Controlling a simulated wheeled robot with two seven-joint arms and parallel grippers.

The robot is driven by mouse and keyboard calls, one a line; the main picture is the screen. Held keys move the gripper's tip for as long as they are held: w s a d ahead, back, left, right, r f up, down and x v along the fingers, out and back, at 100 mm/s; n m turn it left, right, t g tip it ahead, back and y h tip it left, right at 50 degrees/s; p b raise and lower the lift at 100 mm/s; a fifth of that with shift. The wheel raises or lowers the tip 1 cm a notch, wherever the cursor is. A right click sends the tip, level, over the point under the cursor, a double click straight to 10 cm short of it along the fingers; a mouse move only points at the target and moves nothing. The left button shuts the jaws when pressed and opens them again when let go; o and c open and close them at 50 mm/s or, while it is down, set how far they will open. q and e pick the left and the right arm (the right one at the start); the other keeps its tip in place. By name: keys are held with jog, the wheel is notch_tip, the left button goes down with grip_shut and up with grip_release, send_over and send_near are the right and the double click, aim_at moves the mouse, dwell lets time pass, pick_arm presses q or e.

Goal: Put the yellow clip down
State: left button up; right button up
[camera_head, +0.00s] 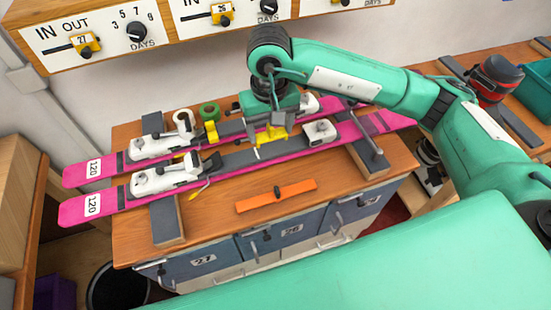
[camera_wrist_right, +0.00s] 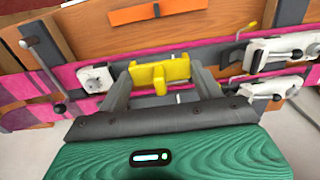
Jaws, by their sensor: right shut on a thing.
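My right gripper (camera_head: 270,122) is over the middle of the two pink skis, its fingers closed on a yellow clip (camera_head: 271,135). In the right wrist view the clip (camera_wrist_right: 160,72) sits between the two grey fingers (camera_wrist_right: 160,78), in front of a ski. I cannot tell whether it touches the ski. The far ski (camera_head: 88,171) and the near ski (camera_head: 98,205) lie side by side, each labelled 120 and carrying white bindings. Another yellow piece (camera_head: 211,131) is at the far ski, left of my gripper. My left gripper is not in view.
An orange bar (camera_head: 276,195) lies on the wooden bench top (camera_head: 222,222) in front of the skis. White and green tape rolls (camera_head: 209,111) stand behind them. Dial panels (camera_head: 90,40) hang on the wall. A red-and-black object (camera_head: 496,77) and teal crate (camera_head: 538,90) are at right.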

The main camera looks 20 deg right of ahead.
notch_tip(320, 180, down, 15)
jog(key=p, duration=0.5)
jog(key=shift+a, duration=0.15)
notch_tip(320, 180, down, 5)
jog(key=shift+r+p, duration=0.2)
jog(key=shift+p, duration=0.45)
jog(key=shift+f, duration=0.1)
jog(key=shift+f, duration=0.15)
jog(key=o, duration=1)
